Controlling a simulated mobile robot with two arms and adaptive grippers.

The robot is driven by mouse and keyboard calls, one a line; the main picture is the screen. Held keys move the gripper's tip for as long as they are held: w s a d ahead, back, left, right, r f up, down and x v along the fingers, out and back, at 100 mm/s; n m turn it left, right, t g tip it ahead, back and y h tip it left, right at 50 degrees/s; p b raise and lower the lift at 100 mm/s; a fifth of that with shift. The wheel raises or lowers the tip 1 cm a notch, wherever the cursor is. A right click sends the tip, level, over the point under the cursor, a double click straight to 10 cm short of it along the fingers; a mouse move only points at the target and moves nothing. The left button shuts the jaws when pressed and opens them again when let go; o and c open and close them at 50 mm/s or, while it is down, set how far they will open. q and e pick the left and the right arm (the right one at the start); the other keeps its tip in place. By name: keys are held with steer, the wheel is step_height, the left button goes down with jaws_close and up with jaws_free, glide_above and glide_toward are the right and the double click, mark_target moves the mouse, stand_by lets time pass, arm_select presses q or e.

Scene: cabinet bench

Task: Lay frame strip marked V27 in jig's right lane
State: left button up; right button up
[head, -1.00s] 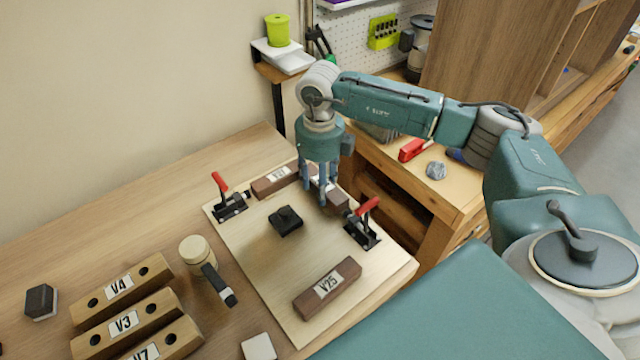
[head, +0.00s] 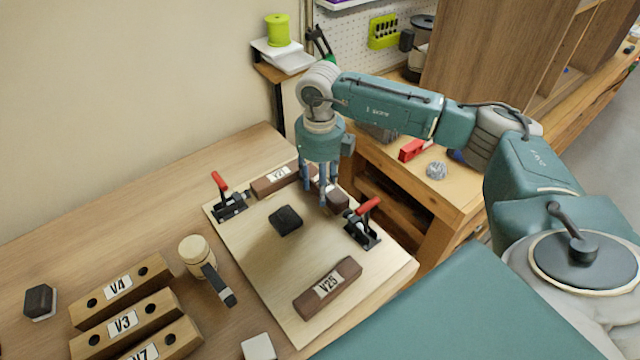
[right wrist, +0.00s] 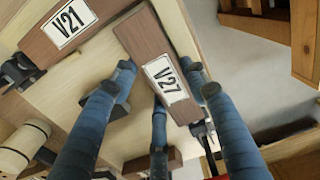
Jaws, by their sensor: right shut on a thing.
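The jig is a pale wooden board (head: 262,265) on the bench. The strip marked V21 (head: 268,184) lies along the back edge, close to V27's far end. I cannot tell whether V27 touches the board. My left gripper is out of view.
Red-handled clamps stand at the board's left (head: 230,205) and right (head: 362,232). A dark block (head: 286,221) sits mid-board. Strip V25 (head: 328,288) lies near the front. A mallet (head: 197,258) and lighter strips V4 (head: 118,288) and V3 (head: 122,323) lie left of the board.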

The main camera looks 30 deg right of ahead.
steer(key=shift+s+f+b, duration=0.1)
steer(key=shift+f+b, duration=0.3)
steer(key=shift+f, duration=0.1)
stand_by(0.3)
steer(key=shift+a, duration=0.1)
steer(key=o, duration=1.3)
steer(key=shift+o, duration=1.1)
steer(key=shift+r, duration=0.1)
steer(key=shift+r+p, duration=2.25)
steer(key=shift+r, duration=1.25)
